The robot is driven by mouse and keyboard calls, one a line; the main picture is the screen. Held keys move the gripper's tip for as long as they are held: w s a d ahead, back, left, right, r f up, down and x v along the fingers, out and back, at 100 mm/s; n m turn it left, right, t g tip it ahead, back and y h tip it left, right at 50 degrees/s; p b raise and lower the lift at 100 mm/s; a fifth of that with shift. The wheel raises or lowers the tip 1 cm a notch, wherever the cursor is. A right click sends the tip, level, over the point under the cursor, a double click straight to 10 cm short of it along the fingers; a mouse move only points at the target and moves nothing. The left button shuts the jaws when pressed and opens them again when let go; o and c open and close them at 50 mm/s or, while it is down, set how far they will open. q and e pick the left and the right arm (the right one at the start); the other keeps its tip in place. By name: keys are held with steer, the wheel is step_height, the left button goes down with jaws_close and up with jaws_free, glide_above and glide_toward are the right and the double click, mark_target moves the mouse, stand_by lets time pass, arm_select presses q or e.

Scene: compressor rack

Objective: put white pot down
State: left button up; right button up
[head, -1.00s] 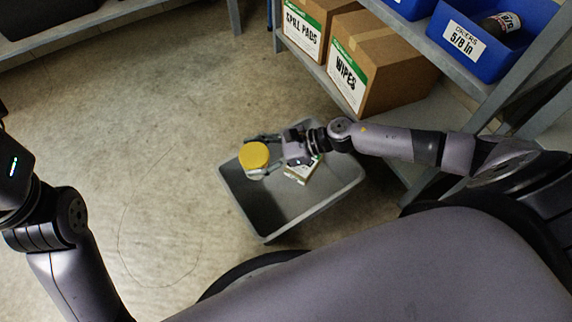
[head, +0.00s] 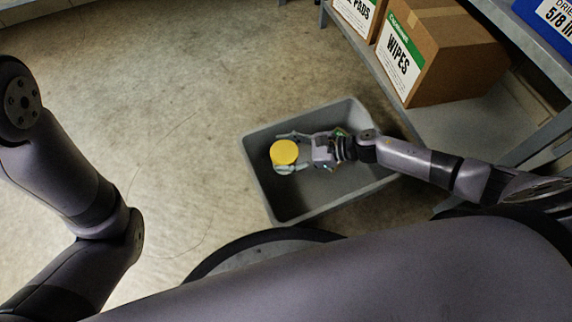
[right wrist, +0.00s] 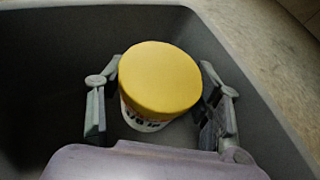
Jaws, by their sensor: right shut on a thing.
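The white pot has a yellow lid (head: 284,152) and stands roughly upright inside the grey bin (head: 290,212), near its left wall. In the right wrist view its white body with dark lettering (right wrist: 146,122) shows below the lid. My right gripper (head: 291,153) is shut on the pot, one finger on each side; the fingers also show in the right wrist view (right wrist: 160,104). The bin walls rise around the pot. I cannot tell whether its base touches the bin floor. My left arm shows at the left, but its gripper is out of view.
The floor left of the grey bin is clear.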

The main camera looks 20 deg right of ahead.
steer(key=shift+f+b, duration=0.3)
steer(key=shift+f, duration=0.35)
steer(key=shift+f+b, duration=1.05)
steer(key=shift+f, duration=0.6)
steer(key=shift+f, duration=0.15)
steer(key=o, duration=0.9)
steer(key=shift+f, duration=0.1)
steer(key=shift+c, duration=0.2)
steer(key=o, duration=0.5)
